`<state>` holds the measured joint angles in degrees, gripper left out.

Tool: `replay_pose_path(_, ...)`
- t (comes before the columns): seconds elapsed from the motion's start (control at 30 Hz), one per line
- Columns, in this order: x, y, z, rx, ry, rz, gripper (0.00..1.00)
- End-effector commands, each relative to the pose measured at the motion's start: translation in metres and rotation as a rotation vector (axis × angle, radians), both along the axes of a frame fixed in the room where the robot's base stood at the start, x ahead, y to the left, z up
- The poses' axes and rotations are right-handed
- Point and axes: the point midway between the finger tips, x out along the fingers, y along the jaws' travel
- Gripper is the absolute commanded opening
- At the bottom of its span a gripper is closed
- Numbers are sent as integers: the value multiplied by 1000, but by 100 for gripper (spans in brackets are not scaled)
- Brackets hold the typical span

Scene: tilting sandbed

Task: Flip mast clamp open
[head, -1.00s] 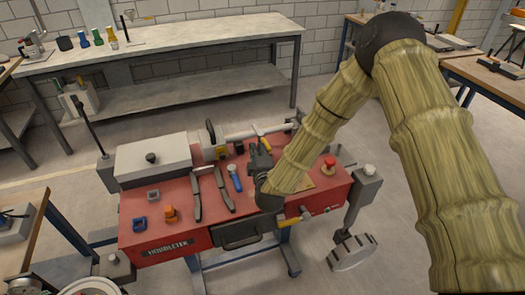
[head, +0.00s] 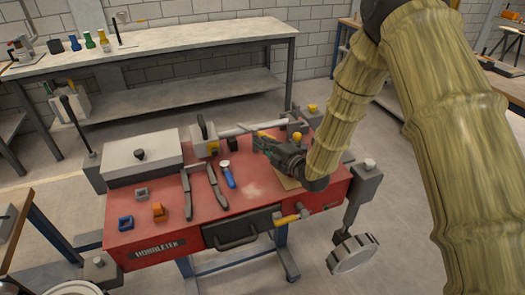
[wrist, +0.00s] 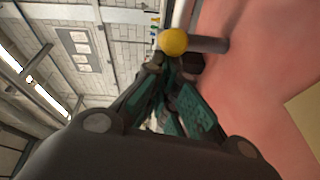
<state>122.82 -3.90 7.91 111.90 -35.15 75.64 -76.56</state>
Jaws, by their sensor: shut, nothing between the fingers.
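The pale mast (head: 245,129) lies along the back of the red bench. A dark clamp block (head: 297,121) sits around its right end, partly hidden by my arm; yellow knobs show near it. In the wrist view a yellow ball (wrist: 173,42) on a grey lever (wrist: 208,44) stands just beyond my fingertips. I cannot tell whether the fingers touch it. My gripper (head: 258,141) is shut and empty, with its fingers pointing left just in front of the mast. It also shows in the wrist view (wrist: 158,67).
A grey workbench (head: 175,40) stands behind. The bench's front right is fairly clear.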

Motion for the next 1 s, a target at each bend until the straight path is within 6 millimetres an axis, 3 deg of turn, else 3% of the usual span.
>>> replay_pose_path(0.57,20,-27,-3,-1,-2,375,0)
replay_pose_path(1.0,39,-42,-3,0,-3,369,0)
